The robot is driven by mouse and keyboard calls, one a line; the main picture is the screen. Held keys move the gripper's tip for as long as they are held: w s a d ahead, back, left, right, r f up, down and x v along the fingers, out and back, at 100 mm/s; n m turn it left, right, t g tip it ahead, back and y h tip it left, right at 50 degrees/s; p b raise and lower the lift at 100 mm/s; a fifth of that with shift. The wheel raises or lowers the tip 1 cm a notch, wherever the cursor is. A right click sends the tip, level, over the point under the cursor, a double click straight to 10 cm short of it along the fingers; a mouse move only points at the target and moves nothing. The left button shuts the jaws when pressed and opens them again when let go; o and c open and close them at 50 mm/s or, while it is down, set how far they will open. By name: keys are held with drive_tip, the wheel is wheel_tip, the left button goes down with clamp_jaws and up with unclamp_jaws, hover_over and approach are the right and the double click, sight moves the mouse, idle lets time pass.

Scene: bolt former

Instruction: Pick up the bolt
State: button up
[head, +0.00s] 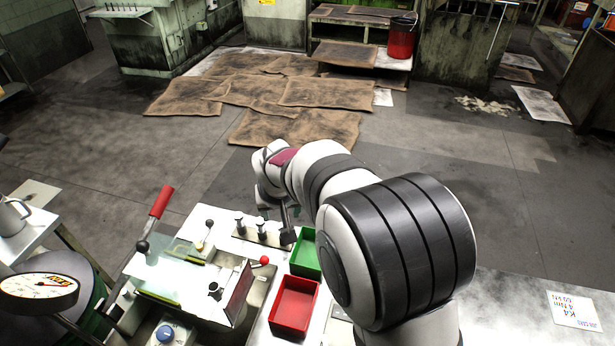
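The left one (240,225) and the middle one (262,228) show clearly. A third dark piece (287,236) is at the right end of the row, just below my gripper. My gripper (277,212) points down above the right part of this row. It is small and partly hidden by my wrist, so its opening and any contact with a piece are unclear.
A machine with a clear cover (172,272) and a red-handled lever (161,202) stands left. A dial gauge (38,286) is far left. My arm covers the bench's middle.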

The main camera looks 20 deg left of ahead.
drive_tip(key=x, duration=1.2)
drive_tip(key=shift+f, duration=0.1)
clamp_jaws()
